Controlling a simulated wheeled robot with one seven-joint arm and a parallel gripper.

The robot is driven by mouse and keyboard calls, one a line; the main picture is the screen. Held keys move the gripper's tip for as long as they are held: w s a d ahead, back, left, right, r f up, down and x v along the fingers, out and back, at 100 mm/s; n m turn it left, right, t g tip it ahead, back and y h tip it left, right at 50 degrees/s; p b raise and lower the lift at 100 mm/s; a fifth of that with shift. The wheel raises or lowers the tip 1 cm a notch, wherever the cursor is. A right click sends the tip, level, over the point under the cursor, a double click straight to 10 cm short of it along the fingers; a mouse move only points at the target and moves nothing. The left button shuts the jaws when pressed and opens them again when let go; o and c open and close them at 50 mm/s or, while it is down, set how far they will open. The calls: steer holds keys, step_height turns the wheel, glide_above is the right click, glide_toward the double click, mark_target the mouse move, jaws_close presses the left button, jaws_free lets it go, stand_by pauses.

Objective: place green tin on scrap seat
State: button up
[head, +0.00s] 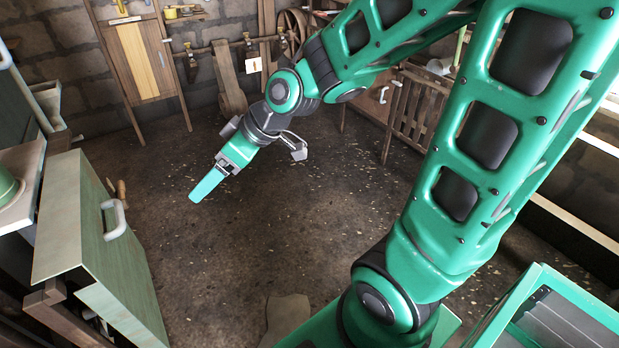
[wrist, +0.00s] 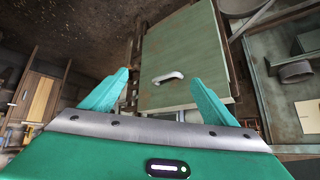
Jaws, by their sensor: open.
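My gripper (head: 207,183) hangs in mid-air over the floor, to the right of a green-fronted drawer or cabinet (head: 118,262). In the wrist view its two green fingers (wrist: 159,78) are spread apart with nothing between them. I cannot make out the scrap seat in either view.
Open dark floor (head: 230,250) lies below and around my gripper. A wooden board (head: 143,62) leans at the back wall, with tools hung beside it. A slatted wooden crate or rack (head: 415,108) stands at the back right. In the wrist view, a grey-green bench (wrist: 285,80) holds small items.

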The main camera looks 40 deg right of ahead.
steer(key=s+d+f+m+g+h, duration=0.1)
steer(key=s+d+m+h, duration=0.15)
steer(key=d, duration=0.45)
steer(key=s+d+f+m+g+h, duration=0.1)
steer(key=s+d+m+h, duration=0.2)
steer(key=d, duration=0.4)
steer(key=s+d+m+g, duration=0.2)
steer(key=s+d+m, duration=0.2)
steer(key=s, duration=0.4)
steer(key=s+d+r+m+g, duration=0.1)
steer(key=s+d+m+g, duration=0.1)
steer(key=s+d+m, duration=0.2)
steer(key=s+d, duration=0.2)
steer(key=s, duration=0.2)
steer(key=shift+s+d+r+m, duration=0.2)
steer(key=shift+s+r+m, duration=0.05)
steer(key=shift+s+m, duration=0.1)
steer(key=shift+h, duration=0.25)
steer(key=shift+w+f, duration=0.25)
steer(key=shift+w, duration=0.4)
